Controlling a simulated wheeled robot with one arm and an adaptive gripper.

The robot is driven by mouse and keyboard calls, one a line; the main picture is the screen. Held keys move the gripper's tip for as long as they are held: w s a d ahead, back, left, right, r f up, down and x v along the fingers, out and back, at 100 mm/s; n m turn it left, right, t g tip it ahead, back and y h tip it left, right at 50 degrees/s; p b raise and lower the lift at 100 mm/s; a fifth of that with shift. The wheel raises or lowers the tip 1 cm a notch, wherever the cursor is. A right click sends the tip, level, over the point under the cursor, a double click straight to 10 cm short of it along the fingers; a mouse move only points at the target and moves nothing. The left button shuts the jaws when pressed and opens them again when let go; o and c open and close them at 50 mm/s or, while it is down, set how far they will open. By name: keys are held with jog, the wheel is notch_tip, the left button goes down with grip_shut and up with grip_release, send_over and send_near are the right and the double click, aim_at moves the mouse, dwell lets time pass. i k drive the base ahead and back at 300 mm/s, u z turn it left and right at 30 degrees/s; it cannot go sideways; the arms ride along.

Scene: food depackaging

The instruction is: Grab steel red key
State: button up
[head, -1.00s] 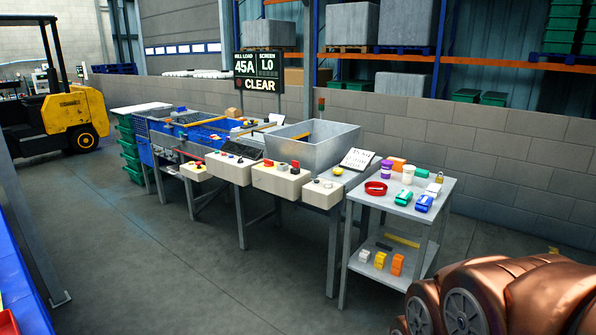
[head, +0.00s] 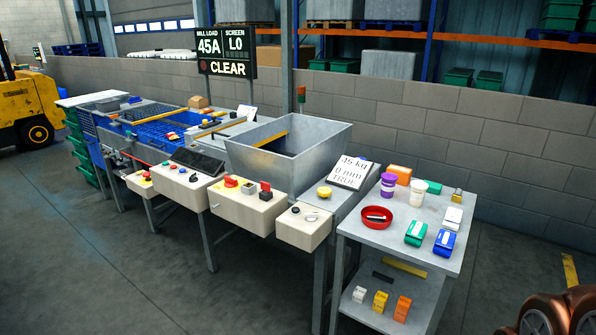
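No red steel key can be made out for certain at this size. A small box (head: 303,229) on the machine's front carries a dark knob and a small steel-coloured ring or key-like piece (head: 311,218). The box to its left (head: 248,212) has a red knob (head: 231,182) and a red block-shaped switch (head: 265,190).
A steel hopper (head: 290,145) stands behind the boxes. The floor in front is clear.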

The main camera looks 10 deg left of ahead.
aim_at(266, 187)
jog(key=u, duration=0.25)
jog(key=i, duration=1.05)
jog(key=u, duration=1.45)
jog(key=i, duration=0.7)
jog(key=u, duration=0.6)
